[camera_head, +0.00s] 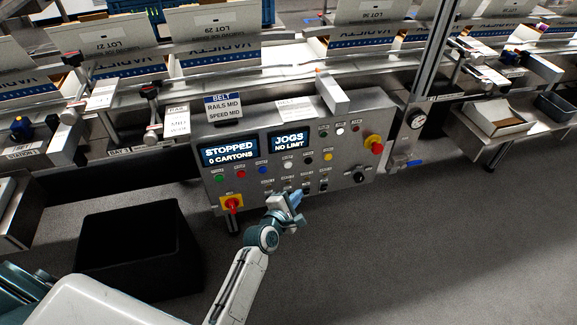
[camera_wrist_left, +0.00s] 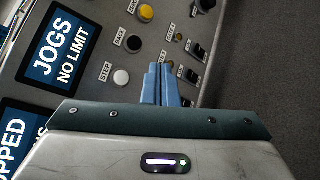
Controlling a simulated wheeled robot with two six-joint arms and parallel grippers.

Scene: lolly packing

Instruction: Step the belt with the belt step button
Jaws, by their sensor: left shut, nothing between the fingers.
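The belt control panel (camera_head: 270,203) faces me, with one screen reading "STOPPED 0 CARTONS" (camera_head: 229,152) and another reading "JOGS NO LIMIT" (camera_head: 288,140). The white belt step button (camera_head: 287,166) is in the panel's button row. In the left wrist view the white step button (camera_wrist_left: 122,77) sits beside the label "STEP", left of my fingers. My left gripper (camera_head: 298,196) is shut and empty, in front of the lower panel. Its blue fingertips (camera_wrist_left: 161,68) appear close to the panel and to the side of the step button; contact cannot be told. My right gripper is not in view.
A black button (camera_wrist_left: 134,43) and a yellow button (camera_wrist_left: 147,12) neighbour the step button. Red knobs on yellow sit at the panel's lower left (camera_head: 232,203) and right (camera_head: 374,144). A black bin (camera_head: 140,240) stands on the floor at left. Cartons (camera_head: 215,40) line the belt behind.

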